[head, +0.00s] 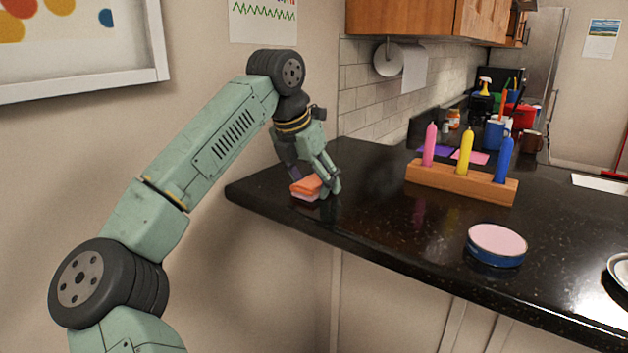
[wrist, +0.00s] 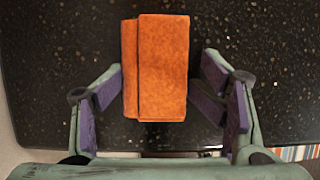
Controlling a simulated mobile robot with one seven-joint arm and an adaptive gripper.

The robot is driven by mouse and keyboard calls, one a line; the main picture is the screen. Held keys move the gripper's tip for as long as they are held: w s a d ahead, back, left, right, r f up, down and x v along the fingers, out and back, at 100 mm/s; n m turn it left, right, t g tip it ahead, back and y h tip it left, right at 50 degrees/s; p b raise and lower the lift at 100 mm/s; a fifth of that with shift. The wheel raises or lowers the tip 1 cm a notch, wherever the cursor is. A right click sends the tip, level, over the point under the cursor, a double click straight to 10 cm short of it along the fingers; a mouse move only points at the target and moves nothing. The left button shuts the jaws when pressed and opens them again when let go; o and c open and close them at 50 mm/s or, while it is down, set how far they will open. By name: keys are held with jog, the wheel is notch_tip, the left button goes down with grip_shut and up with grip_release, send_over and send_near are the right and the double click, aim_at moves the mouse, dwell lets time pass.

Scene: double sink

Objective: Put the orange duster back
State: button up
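The orange duster (head: 306,187) is a small block on the black counter, near its left end. In the head view it shows an orange top and a paler orange layer below. It fills the middle of the wrist view (wrist: 163,65), with a second orange strip along its left side. My gripper (head: 314,184) is pointed down over the duster. In the wrist view my gripper (wrist: 163,85) is open, with one purple-padded finger on each side of the block.
A wooden holder (head: 461,183) with pink, yellow and blue upright pieces stands to the right. A round blue tin with a pink top (head: 496,242) sits near the front edge. Cups and bottles crowd the back. The counter between duster and holder is clear.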

jog(key=shift+a, duration=0.1)
jog(key=shift+r, duration=0.25)
jog(key=v, duration=1.2)
jog(key=shift+r+b, duration=0.35)
jog(key=shift+r, duration=0.05)
jog(key=shift+w, duration=0.1)
